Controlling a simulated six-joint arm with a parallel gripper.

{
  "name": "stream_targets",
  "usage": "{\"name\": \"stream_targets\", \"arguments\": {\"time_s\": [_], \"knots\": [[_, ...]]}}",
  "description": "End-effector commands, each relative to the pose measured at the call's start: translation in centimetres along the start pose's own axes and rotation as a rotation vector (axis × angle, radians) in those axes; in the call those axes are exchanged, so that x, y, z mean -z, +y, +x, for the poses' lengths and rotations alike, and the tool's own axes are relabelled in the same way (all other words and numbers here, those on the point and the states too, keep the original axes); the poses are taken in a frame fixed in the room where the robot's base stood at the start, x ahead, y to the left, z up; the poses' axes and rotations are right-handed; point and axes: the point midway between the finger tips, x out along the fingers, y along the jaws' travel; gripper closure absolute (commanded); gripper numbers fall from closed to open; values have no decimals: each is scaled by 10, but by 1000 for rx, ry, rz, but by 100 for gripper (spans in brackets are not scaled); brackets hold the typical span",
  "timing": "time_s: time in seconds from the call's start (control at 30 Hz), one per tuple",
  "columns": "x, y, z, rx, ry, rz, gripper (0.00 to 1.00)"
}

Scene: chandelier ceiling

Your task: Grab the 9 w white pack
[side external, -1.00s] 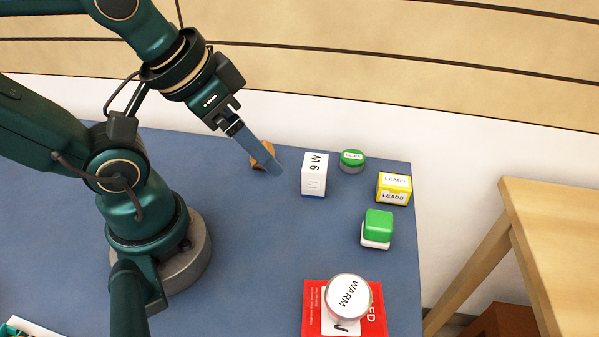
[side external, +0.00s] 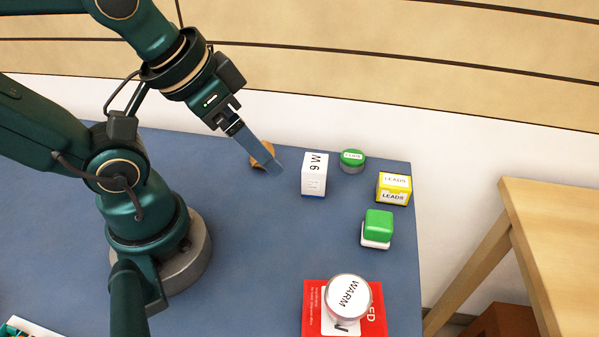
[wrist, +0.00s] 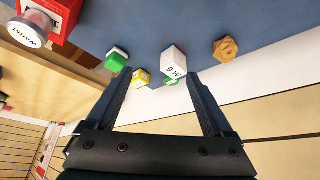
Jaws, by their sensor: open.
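The white pack (side external: 314,174) marked "9 W" stands upright on the blue table, right of my gripper. It also shows in the wrist view (wrist: 173,62), ahead of and between the two fingers, apart from them. My gripper (side external: 270,172) is open and empty, tilted down toward the right above the table. In the wrist view the open fingers (wrist: 165,82) are wide apart.
Behind my gripper sits a brown faceted block (side external: 262,154). A WARM tin (side external: 348,297) stands on a red box (side external: 311,315) in front.

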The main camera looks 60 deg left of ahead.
Motion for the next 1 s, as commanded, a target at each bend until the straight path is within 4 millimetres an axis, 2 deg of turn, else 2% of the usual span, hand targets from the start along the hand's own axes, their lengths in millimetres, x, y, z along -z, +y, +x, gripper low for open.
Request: {"name": "stream_targets", "arguments": {"time_s": [0.2, 0.23, 0.57, 0.73, 1.0], "knots": [[0, 0, 0, 0, 0, 0, 14], [0, 0, 0, 0, 0, 0, 10], [-3, -4, 0, 21, -11, 36, 10], [-6, -32, 3, 144, -71, 188, 10], [-4, -79, 21, 354, -334, 633, 10]]}}
